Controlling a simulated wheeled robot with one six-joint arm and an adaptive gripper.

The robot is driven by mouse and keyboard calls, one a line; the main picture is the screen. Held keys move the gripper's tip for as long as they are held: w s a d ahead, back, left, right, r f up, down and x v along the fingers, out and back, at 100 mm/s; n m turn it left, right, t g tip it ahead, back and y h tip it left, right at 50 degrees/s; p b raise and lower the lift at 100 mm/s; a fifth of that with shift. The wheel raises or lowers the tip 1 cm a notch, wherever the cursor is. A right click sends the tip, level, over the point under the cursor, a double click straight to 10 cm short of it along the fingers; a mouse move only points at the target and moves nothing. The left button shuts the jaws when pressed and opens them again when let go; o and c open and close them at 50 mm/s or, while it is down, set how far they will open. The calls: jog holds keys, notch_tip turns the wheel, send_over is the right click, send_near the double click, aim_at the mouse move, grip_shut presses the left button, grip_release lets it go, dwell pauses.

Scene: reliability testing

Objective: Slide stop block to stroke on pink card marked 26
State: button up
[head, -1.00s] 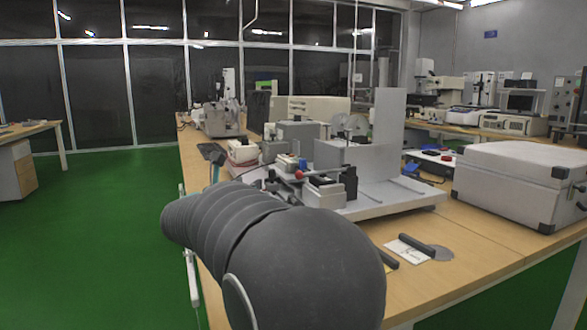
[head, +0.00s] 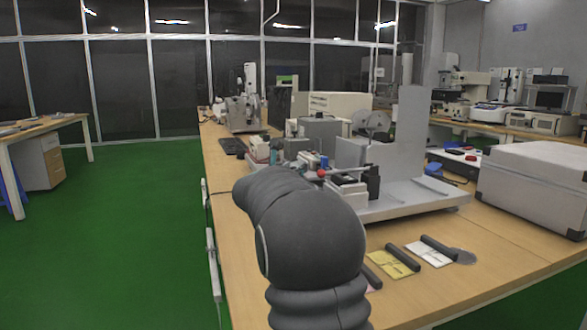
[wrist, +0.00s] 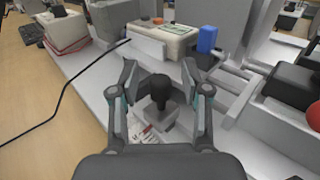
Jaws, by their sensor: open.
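In the wrist view, a small grey block with a black knob (wrist: 159,92), which looks like the stop block, stands between the two fingers of my gripper (wrist: 160,76). My gripper is open, one finger on each side of the knob; I see no clear contact. A pale strip with red and dark marks (wrist: 147,134) shows below the block, partly hidden by my gripper; its numbers are unreadable. In the head view, a pink card (head: 372,279) shows only as an edge beside my arm; its marking is hidden. My gripper is hidden there behind my arm.
A yellow card (head: 393,264) and a white card (head: 428,254) lie on the table with dark bars. In the wrist view, a blue block (wrist: 207,39), a beige box (wrist: 160,41) and a black cable (wrist: 62,97) are near. A grey case (head: 535,185) stands at right.

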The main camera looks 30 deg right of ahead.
jog(key=shift+d, duration=0.1)
grip_shut()
jog(key=shift+s+f+b, duration=0.1)
jog(key=shift+s+b, duration=0.4)
jog(key=shift+b, duration=0.05)
jog(key=shift+a, duration=0.2)
grip_release()
